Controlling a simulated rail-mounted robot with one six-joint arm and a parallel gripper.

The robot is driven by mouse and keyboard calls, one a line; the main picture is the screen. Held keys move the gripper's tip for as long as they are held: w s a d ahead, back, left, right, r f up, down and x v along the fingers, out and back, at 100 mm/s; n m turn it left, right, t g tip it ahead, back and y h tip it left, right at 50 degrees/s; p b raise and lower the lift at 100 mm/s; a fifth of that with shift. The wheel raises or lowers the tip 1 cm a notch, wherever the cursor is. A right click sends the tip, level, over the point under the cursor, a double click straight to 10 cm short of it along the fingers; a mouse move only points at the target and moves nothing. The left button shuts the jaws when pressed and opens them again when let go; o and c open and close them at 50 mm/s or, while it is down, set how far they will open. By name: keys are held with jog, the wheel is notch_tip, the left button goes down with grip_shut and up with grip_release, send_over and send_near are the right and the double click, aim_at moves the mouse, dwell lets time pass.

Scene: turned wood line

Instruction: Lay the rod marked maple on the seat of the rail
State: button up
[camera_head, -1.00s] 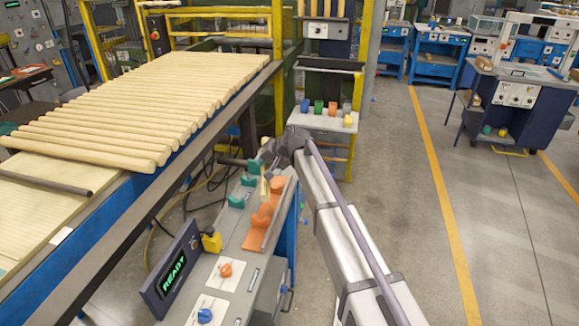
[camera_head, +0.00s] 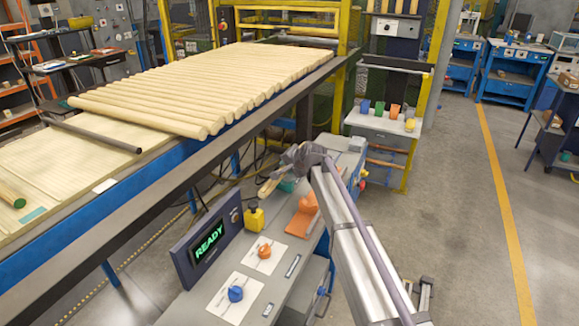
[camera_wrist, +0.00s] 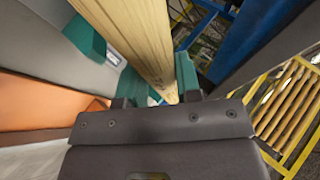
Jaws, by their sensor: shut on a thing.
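My gripper (camera_wrist: 155,92) is shut on a pale wooden rod (camera_wrist: 132,32), which runs away from the jaws in the wrist view. A small dark mark shows on the rod near the jaws, too small to read. In the head view the gripper (camera_head: 283,176) is above the grey bench, and the held rod (camera_head: 266,188) shows only as a short pale piece. A teal support (camera_head: 288,185) is partly hidden beneath the gripper. An orange support (camera_head: 303,217) stands nearer on the bench. In the wrist view a teal block (camera_wrist: 85,38) lies left of the rod; contact cannot be told.
Many pale rods (camera_head: 215,85) lie on the blue-framed table at left, with a dark bar (camera_head: 92,134) nearer. The bench carries a READY display (camera_head: 208,243), a yellow block (camera_head: 254,217) and knobs. Colored cups (camera_head: 380,109) stand on a small table behind. Floor at right is open.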

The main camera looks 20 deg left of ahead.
notch_tip(320, 180, down, 3)
jog(key=shift+f+b, duration=0.15)
jog(key=shift+b, duration=1.1)
jog(key=shift+s+d+f+b, duration=0.1)
jog(key=shift+s+d+b, duration=0.05)
jog(key=shift+s+b, duration=0.2)
jog(key=o, duration=0.9)
jog(key=shift+d, duration=0.1)
jog(key=shift+c, duration=0.2)
jog(key=shift+s+d+r+p, duration=0.35)
jog(key=shift+r+p, duration=0.05)
jog(key=shift+p, duration=0.35)
jog(key=shift+o, duration=1)
jog(key=p+v, duration=0.6)
jog(key=v, duration=0.3)
jog(key=shift+r, duration=0.45)
jog(key=shift+d, duration=0.15)
jog(key=shift+w, duration=0.1)
